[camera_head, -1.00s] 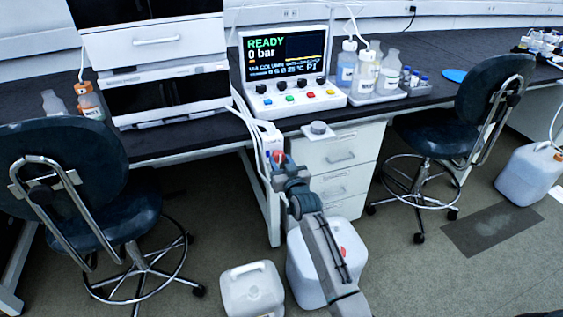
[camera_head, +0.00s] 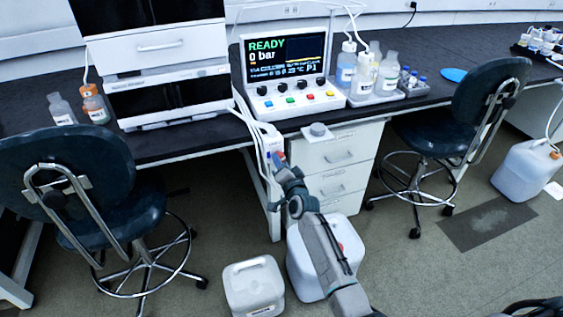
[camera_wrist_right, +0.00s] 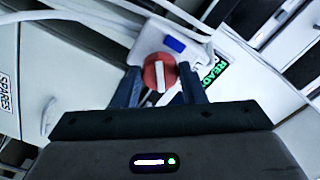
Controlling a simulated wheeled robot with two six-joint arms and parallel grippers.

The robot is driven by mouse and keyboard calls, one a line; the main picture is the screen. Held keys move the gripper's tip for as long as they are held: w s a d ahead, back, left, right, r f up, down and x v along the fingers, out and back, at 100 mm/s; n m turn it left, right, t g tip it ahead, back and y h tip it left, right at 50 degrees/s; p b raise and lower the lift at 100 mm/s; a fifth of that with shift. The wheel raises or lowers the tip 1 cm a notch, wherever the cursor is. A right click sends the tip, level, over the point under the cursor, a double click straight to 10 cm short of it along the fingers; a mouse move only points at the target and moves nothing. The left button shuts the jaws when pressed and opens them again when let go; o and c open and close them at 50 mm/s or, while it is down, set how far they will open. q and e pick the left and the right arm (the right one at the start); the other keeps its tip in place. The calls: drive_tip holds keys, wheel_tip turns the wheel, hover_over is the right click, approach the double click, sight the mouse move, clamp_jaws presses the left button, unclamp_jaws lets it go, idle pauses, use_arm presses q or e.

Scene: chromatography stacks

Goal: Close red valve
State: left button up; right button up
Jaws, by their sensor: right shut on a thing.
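The red valve (camera_wrist_right: 159,71) is a round red knob with a white bar across its face, mounted on a white panel. In the right wrist view the bar runs nearly upright. My right gripper (camera_wrist_right: 160,82) has one finger on each side of the knob and is shut on it. In the head view my right gripper (camera_head: 278,161) is at the white unit on the bench's front edge, and it mostly hides the knob. My left gripper is not in view.
The control console (camera_head: 287,75) reads "READY" and "0 bar". White tubes (camera_head: 243,115) run beside the valve unit. A drawer cabinet (camera_head: 338,165) is to its right. White jugs (camera_head: 253,288) stand on the floor, and stools (camera_head: 75,190) are at both sides.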

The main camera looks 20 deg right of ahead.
use_arm(q)
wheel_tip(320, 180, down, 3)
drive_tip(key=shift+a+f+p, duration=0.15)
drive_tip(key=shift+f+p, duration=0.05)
drive_tip(key=shift+p, duration=0.25)
use_arm(e)
drive_tip(key=m, duration=0.7)
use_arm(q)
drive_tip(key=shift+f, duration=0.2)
use_arm(e)
drive_tip(key=shift+m, duration=0.3)
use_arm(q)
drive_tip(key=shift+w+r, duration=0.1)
use_arm(e)
drive_tip(key=o, duration=1)
drive_tip(key=shift+s, duration=0.1)
